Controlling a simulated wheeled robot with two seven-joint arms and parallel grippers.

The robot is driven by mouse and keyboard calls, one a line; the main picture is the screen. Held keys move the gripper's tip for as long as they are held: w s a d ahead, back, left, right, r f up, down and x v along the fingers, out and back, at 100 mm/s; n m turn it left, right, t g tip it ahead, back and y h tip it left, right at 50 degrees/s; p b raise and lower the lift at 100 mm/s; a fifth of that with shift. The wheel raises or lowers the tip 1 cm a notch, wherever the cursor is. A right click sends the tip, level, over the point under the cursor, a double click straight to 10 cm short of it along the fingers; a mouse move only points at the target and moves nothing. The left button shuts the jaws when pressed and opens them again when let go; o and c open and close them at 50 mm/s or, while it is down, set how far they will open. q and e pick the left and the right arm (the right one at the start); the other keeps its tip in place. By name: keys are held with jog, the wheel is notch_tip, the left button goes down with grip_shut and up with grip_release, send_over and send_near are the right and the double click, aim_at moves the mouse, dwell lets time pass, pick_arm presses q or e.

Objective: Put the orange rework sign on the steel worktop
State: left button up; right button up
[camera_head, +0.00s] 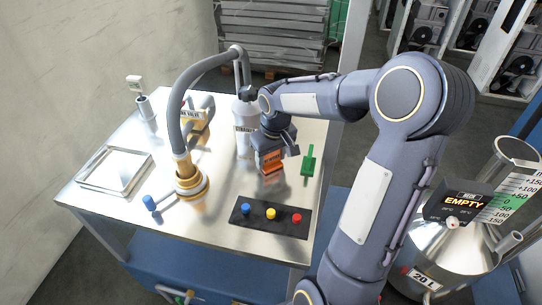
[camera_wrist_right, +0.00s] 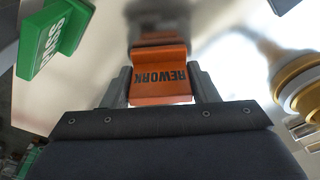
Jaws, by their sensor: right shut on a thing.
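The orange rework sign (camera_head: 271,161) is between the fingers of my right gripper (camera_head: 272,150) in the head view, low over the steel worktop (camera_head: 222,217). In the right wrist view the sign (camera_wrist_right: 160,76), lettered REWORK, sits between the two fingers of the right gripper (camera_wrist_right: 160,92), which is shut on it. I cannot tell whether its lower edge touches the worktop. My left gripper is in neither view.
A green sign (camera_head: 308,161) stands just right of the orange one; it reads PASS in the right wrist view (camera_wrist_right: 50,40). A black panel with coloured buttons (camera_head: 258,227) lies in front. A white bottle (camera_head: 244,128) and a brass-based hose (camera_head: 188,182) stand to the left.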

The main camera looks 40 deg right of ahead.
jog(key=shift+f, duration=0.15)
jog(key=o, duration=1)
jog(key=shift+c, duration=0.2)
